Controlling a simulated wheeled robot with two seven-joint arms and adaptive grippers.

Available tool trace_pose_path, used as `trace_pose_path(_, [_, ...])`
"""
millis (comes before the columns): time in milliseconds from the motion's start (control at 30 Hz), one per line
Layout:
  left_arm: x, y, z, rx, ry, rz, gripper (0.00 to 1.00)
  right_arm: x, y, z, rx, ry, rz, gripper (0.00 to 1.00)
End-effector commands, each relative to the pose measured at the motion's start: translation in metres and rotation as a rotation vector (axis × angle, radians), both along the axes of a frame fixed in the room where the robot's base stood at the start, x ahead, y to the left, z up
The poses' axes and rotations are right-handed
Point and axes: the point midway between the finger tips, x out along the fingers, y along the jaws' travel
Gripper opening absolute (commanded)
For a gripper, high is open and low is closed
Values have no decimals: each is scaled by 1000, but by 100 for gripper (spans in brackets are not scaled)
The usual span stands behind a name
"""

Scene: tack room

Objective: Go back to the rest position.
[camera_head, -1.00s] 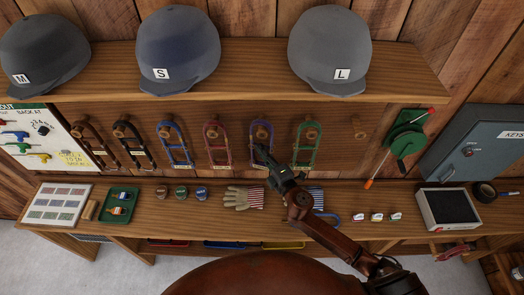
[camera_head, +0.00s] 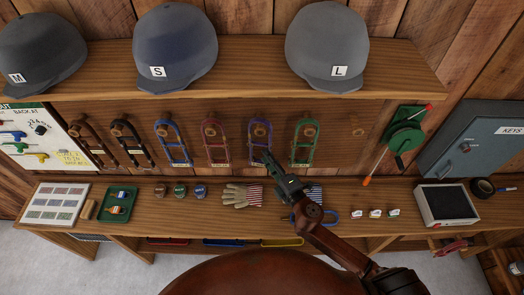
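My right gripper (camera_head: 267,158) reaches in from the lower right on a brown arm. It is above the bench, in front of the row of hanging halters, with its tip just below the purple halter (camera_head: 260,133) in the picture. I see nothing held in it, but its fingers are too small and dark to tell their opening. It partly hides a striped glove (camera_head: 314,192) on the bench. My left gripper is not in view.
The bench (camera_head: 150,212) holds a glove (camera_head: 241,195), round tins, a green tray (camera_head: 119,206), and a black-and-white box (camera_head: 446,205). Helmets stand on the shelf (camera_head: 250,62) above. A green reel (camera_head: 405,138) and grey key cabinet (camera_head: 478,139) are at right.

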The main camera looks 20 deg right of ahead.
Motion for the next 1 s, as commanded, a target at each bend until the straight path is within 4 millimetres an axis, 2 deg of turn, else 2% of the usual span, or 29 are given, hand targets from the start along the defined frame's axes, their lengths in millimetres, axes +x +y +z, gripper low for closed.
trace_pose_path(100, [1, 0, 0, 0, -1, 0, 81, -24, -7, -1, 0, 2, -3, 26])
trace_pose_path(300, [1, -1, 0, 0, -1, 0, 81, -50, -13, 1, 1, 0, -2, 26])
trace_pose_path(567, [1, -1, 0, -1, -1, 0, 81, -60, -16, 2, -1, -1, -2, 26])
trace_pose_path(667, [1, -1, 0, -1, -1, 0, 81, -59, -26, 2, 37, 14, -40, 26])
trace_pose_path(767, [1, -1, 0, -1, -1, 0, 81, -59, -61, -2, 157, 71, -165, 26])
trace_pose_path(833, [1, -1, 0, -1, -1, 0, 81, -66, -99, -15, 292, 146, -304, 26])
trace_pose_path(900, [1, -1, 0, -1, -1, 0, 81, -82, -139, -38, 447, 246, -463, 26])
trace_pose_path(1000, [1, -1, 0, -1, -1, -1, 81, -120, -181, -82, 657, 410, -678, 26])
